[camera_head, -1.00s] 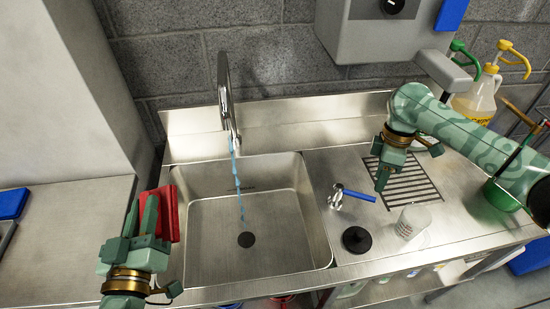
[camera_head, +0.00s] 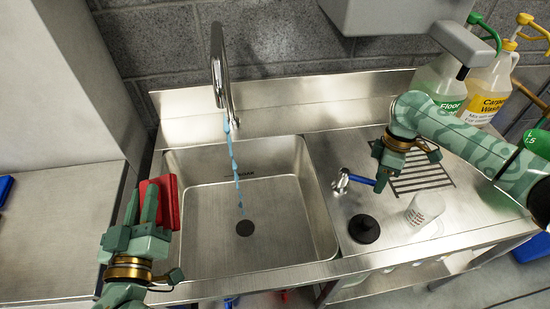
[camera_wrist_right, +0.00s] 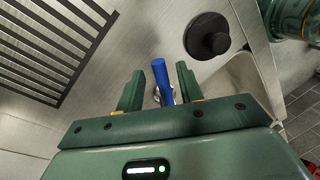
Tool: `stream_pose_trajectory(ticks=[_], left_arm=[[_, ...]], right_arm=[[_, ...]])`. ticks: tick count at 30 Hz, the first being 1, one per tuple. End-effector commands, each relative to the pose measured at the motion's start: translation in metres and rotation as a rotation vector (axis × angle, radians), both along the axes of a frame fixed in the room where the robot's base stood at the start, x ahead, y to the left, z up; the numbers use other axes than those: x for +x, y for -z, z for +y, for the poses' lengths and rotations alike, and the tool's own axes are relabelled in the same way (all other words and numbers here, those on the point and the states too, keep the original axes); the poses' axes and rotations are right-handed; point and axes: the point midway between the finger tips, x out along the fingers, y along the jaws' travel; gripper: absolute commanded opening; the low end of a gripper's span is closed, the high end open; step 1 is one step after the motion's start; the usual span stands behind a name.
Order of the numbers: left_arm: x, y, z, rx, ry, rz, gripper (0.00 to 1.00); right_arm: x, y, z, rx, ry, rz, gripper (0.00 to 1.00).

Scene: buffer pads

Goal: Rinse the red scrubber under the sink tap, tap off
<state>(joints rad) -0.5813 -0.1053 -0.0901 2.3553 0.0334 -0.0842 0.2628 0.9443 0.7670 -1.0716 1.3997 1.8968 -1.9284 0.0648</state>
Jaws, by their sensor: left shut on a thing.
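The red scrubber (camera_head: 166,200) is held in my left gripper (camera_head: 142,207), which is shut on it at the sink's left rim. The sink (camera_head: 290,220) is a steel basin with a dark drain. A chrome tap (camera_head: 219,70) stands behind it, and a thin blue stream of water (camera_head: 234,165) falls from its spout towards the drain. A blue-handled chrome lever (camera_head: 358,179) stands on the counter right of the sink. My right gripper (camera_head: 405,165) is open above its handle. In the right wrist view the blue handle (camera_wrist_right: 162,80) lies between the fingers (camera_wrist_right: 160,88), with gaps on both sides.
A slotted drain grate (camera_head: 425,178) lies under my right gripper. Green and yellow pump bottles (camera_head: 490,85) stand at the back right. The basin is empty apart from water.

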Motion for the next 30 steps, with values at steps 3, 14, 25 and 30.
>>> stream_pose_trajectory(ticks=[3,14,25,30], left_arm=[[0.0,0.001,0.0,0.0,0.0,-0.001,0.0],[0.0,0.0,0.0,0.0,0.0,-0.001,0.0],[-0.001,-0.021,0.0,0.0,0.0,-0.01,0.0],[-0.003,-0.059,0.0,-0.001,0.0,-0.024,0.0]], right_arm=[[-0.001,0.003,0.0,0.0,-0.001,-0.001,0.37],[-0.001,0.002,0.0,0.0,0.0,-0.001,0.0],[-0.005,-0.003,0.002,0.0,0.044,0.0,0.0],[-0.013,-0.007,0.007,0.0,0.131,0.002,0.0]])
